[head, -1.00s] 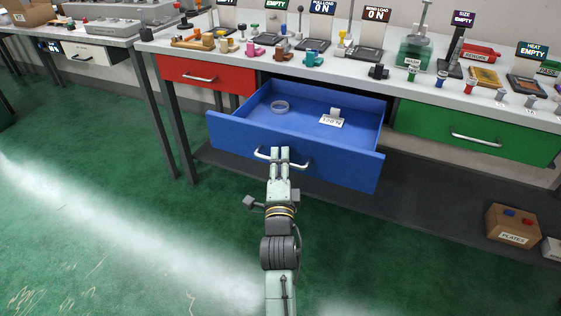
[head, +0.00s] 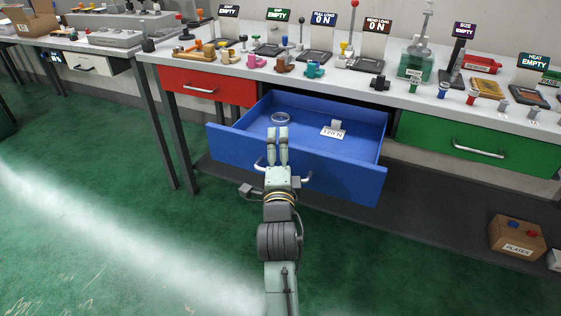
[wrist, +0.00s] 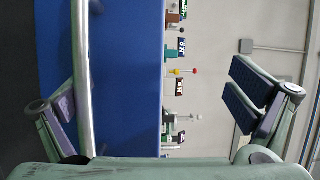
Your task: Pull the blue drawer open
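The blue drawer (head: 330,175) stands pulled out from under the bench, its inside showing. In it are a clear round dish (head: 280,118) and a white card marked 120 N (head: 333,131). My gripper (head: 277,145) is at the drawer front, with its upper finger standing above the handle and in front of the drawer. In the wrist view the silver handle (wrist: 82,80) runs along the blue front (wrist: 125,80). The two fingers are wide apart there, one beside the handle at left and one far right. Nothing is held.
A red drawer (head: 208,86) at left and a green drawer (head: 475,150) at right are shut. The bench top (head: 340,75) holds many fixtures and signs. A cardboard box (head: 517,238) sits on the low shelf. The green floor in front is clear.

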